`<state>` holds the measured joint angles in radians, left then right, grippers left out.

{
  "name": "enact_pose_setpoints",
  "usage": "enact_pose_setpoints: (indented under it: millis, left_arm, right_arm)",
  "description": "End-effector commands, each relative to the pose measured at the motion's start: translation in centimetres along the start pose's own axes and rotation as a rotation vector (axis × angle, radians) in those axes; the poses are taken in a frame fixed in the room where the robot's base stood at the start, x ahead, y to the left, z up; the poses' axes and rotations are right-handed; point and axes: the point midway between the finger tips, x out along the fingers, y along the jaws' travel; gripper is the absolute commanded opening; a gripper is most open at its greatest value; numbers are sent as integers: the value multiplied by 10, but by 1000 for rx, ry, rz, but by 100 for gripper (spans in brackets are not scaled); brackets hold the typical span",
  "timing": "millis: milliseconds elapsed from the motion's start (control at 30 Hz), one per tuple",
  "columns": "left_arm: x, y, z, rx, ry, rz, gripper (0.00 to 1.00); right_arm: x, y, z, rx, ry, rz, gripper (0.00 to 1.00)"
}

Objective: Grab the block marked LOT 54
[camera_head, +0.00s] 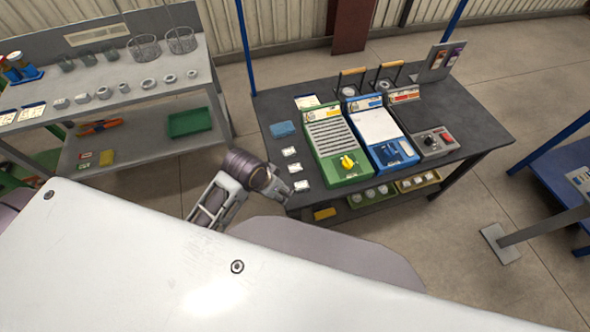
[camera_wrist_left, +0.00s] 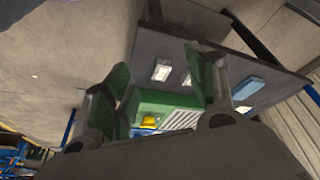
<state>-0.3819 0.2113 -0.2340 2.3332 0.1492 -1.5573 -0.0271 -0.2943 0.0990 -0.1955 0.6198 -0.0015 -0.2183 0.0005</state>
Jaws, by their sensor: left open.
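Small pale blocks with labels lie in a row on the dark table's left side: a far one (camera_head: 289,151), a middle one (camera_head: 295,167) and a near one (camera_head: 302,185). The markings are too small to read, so I cannot tell which is LOT 54. In the left wrist view a pale block (camera_wrist_left: 162,70) and another pale block (camera_wrist_left: 187,80) lie on the tabletop. My left gripper (camera_head: 286,184) is open beside the table's left front edge, close to the near block. Its open fingers (camera_wrist_left: 160,88) show in the wrist view with nothing between them. My right gripper is not in view.
The dark table (camera_head: 470,125) also holds a green machine (camera_head: 328,135), a blue machine (camera_head: 380,125), a grey control box (camera_head: 432,140) and a blue item (camera_head: 283,128). A grey bench (camera_head: 190,78) stands at left. Open floor (camera_head: 480,225) lies right of the table.

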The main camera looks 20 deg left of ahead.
Motion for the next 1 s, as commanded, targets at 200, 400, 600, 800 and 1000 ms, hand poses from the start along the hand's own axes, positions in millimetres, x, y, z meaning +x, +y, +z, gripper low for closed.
enact_pose_setpoints:
  millis: [200, 400, 600, 800, 1000]
  left_arm:
    - [0, 15, -27, 100, 13, 45, 56]
    - [5, 27, -50, 197, 13, 86, 56]
    - [12, 33, -68, 288, 0, 113, 56]
    - [18, 32, -84, 366, -24, 130, 56]
    - [22, 25, -98, 435, -54, 139, 56]
  right_arm:
    - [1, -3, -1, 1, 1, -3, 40]
    - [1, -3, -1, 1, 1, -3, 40]
    - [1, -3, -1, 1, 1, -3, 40]
    - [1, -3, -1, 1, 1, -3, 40]
    - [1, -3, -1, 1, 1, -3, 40]
